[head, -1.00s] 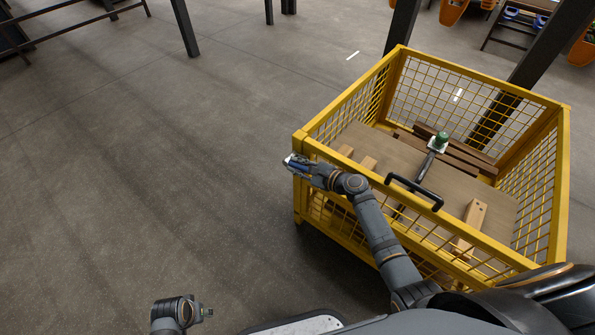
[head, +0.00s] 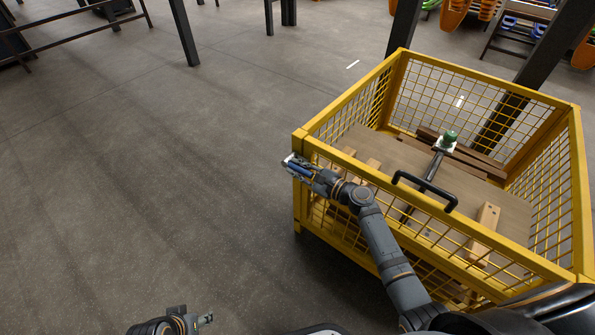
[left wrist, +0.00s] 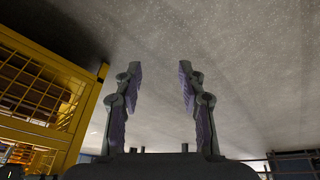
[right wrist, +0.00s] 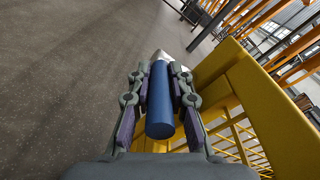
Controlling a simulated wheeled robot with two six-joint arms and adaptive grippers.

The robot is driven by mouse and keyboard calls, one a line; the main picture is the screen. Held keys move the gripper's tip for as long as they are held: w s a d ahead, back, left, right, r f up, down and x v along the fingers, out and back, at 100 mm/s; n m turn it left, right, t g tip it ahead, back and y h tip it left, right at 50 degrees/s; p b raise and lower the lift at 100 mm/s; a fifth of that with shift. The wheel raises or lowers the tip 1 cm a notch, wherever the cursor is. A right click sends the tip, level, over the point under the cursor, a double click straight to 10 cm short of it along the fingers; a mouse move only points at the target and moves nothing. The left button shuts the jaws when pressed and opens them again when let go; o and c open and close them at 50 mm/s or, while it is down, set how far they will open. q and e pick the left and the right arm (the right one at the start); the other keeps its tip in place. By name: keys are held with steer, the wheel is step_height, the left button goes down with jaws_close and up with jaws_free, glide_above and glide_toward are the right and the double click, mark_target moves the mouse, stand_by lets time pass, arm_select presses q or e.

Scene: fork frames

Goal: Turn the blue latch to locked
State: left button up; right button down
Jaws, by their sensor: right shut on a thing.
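The blue latch (right wrist: 159,105) is a blue cylinder with a pale metal end, at the near left corner of the yellow mesh cage (head: 352,106). My right gripper (right wrist: 159,75) is shut on the blue latch, with a finger on each side of it. In the head view my right gripper (head: 297,165) is at that corner, and the fingers partly cover the latch. The latch's locked or unlocked state cannot be read. My left gripper (head: 207,318) is low at the bottom left, away from the cage. The left wrist view shows its fingers (left wrist: 160,75) apart and empty.
The cage holds a brown board (head: 400,160), wooden blocks (head: 485,228) and a green-topped item (head: 449,138). A black handle (head: 425,190) is on its near side. Dark posts (head: 183,32) stand behind. The floor (head: 150,150) to the left is clear.

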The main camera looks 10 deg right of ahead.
steer(key=shift+f+t+y+b, duration=0.25)
steer(key=shift+t+y+b, duration=0.05)
steer(key=shift+b, duration=1.65)
arm_select(q)
steer(key=w+r+t, duration=0.5)
steer(key=w+t, duration=0.2)
steer(key=w, duration=0.4)
steer(key=shift+w+r+t, duration=0.15)
steer(key=shift+r+t, duration=0.15)
steer(key=shift+r, duration=0.1)
arm_select(e)
steer(key=shift+r, duration=0.1)
steer(key=c, duration=1.2)
jaws_free()
steer(key=shift+a, duration=0.1)
steer(key=v, duration=1.2)
steer(key=shift+f, duration=0.25)
